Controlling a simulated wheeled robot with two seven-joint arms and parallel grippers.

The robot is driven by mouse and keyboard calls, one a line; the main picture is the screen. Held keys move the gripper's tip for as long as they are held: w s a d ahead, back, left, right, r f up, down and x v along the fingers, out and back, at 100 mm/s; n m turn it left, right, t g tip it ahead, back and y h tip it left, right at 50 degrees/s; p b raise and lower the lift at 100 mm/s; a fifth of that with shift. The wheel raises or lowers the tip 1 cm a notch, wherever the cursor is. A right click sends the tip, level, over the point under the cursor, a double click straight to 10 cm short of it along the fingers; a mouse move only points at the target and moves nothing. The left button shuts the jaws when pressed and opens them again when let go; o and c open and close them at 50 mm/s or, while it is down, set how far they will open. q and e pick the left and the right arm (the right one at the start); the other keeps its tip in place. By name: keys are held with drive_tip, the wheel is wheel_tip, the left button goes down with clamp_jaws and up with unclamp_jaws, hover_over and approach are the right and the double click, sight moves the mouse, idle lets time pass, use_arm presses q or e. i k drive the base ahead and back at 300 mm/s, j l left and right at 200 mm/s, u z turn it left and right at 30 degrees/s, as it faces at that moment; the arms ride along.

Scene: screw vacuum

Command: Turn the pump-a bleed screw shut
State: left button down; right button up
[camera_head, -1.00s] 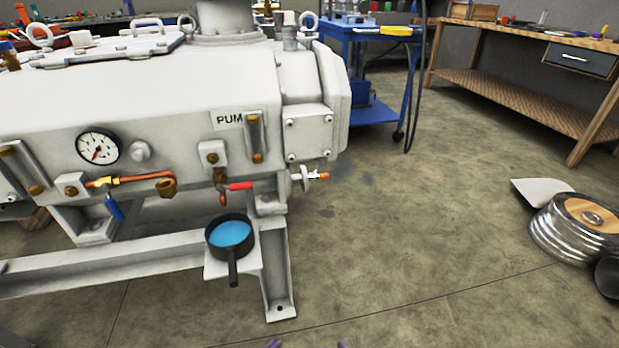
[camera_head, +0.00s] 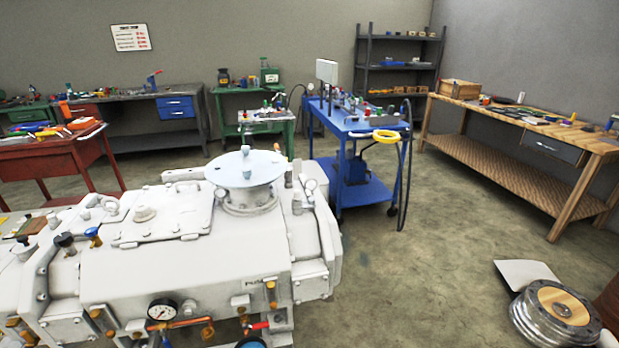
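The white pump (camera_head: 190,261) fills the lower left of the head view, with a round flange (camera_head: 247,170) on top. Its front carries a round gauge (camera_head: 162,309), a copper pipe (camera_head: 180,322) and a red-handled valve (camera_head: 258,326) low at the picture's bottom edge. Small brass fittings (camera_head: 240,310) sit on the front face near a partly readable label. I cannot tell which of the fittings is the pump-a bleed screw. Neither of my grippers shows in this view.
A blue cart (camera_head: 366,195) with a yellow coil stands behind the pump. A wooden workbench (camera_head: 520,185) runs along the right wall.

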sight(92, 232)
drive_tip(key=u, duration=1.45)
drive_tip(key=z, duration=0.1)
